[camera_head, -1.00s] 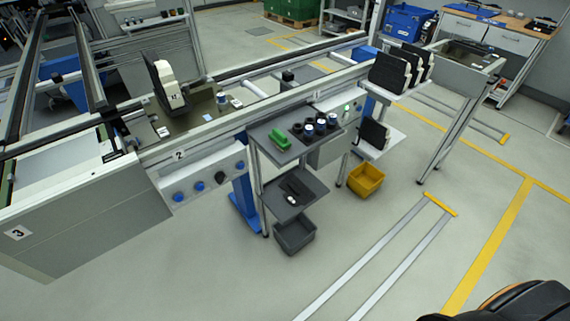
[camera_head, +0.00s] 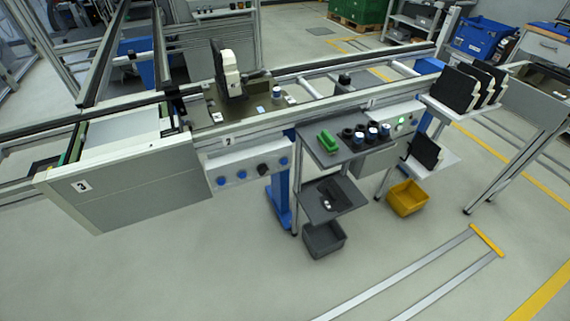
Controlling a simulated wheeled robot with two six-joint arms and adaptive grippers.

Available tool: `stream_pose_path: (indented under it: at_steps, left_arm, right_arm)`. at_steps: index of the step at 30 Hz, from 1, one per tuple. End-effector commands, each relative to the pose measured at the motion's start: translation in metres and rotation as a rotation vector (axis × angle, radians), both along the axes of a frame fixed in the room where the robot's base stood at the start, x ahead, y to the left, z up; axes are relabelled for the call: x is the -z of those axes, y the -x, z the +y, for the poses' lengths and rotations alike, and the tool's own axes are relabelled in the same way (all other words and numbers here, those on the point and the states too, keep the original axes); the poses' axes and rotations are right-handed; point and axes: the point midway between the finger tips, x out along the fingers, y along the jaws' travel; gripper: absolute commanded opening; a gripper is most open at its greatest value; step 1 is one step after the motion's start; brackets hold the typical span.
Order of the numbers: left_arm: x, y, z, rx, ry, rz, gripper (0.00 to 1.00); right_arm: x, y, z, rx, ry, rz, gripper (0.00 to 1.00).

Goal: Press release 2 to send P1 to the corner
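A pallet (camera_head: 246,103) bearing a black and white upright part (camera_head: 228,74) sits on the conveyor line at the station labelled 2 (camera_head: 227,141). Below that label, a grey control panel (camera_head: 248,162) carries several blue buttons and a black knob (camera_head: 262,169). I cannot tell which button is release 2, and no P1 marking is readable. The corner unit labelled 3 (camera_head: 82,187) stands at the left end of the line. Neither of my grippers is in view.
A grey shelf trolley (camera_head: 325,154) with a green item and several small cylinders stands in front of the line. A yellow bin (camera_head: 407,198) and a grey bin (camera_head: 323,239) sit low. Racks of black panels (camera_head: 455,87) stand right.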

Motion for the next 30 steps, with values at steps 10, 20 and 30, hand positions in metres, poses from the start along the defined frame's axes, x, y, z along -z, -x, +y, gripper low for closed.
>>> stream_pose_path:
  at_steps: [10,20,30]
  left_arm:
    - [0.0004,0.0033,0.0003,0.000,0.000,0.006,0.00]
    - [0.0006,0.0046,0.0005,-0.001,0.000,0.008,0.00]
    - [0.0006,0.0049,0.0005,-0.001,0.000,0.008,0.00]
  right_arm:
    - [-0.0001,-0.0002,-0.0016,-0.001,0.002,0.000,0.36]
    - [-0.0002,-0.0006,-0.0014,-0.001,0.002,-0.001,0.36]
    - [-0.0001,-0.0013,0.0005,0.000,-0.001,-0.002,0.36]
